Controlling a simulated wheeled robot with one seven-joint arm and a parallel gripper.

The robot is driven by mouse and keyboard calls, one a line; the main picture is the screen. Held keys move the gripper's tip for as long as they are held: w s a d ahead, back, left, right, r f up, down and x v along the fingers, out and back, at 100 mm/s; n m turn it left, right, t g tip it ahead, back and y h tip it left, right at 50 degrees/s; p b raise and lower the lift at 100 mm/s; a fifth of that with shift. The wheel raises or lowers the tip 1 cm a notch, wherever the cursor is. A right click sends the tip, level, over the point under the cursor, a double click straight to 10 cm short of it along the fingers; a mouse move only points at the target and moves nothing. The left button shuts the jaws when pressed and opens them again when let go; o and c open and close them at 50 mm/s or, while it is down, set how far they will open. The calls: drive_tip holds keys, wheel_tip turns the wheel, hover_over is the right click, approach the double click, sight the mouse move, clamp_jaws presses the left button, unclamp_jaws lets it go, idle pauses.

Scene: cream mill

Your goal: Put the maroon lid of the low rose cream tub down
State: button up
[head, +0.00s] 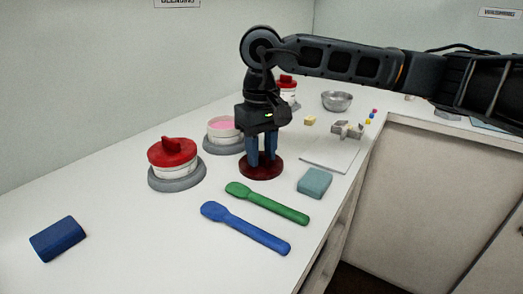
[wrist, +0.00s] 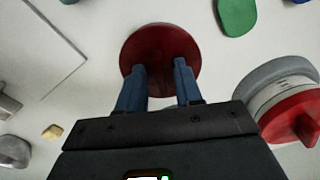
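The maroon lid (head: 262,169) is a round dark-red disc low over the white counter, right of the low rose cream tub. It looks level; I cannot tell if it touches the counter. The wrist view shows it too (wrist: 160,42). My gripper (head: 263,158) points straight down over the lid, its two blue fingers (wrist: 161,68) apart, tips over the disc. I see no grip on a knob between them. The low rose cream tub (head: 212,137) stands uncovered on a grey base, pink cream showing, partly behind my gripper.
A red-lidded tub (head: 174,174) stands left of the lid. Green (head: 268,203) and blue (head: 245,228) spatulas lie in front. A teal block (head: 314,182) and white sheet (head: 328,158) are to the right. A blue block (head: 58,238) is far left. A metal bowl (head: 337,101) stands behind.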

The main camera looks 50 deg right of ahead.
sight(262, 154)
wheel_tip(262, 154, up, 12)
drive_tip(key=shift+r, duration=0.15)
idle(0.4)
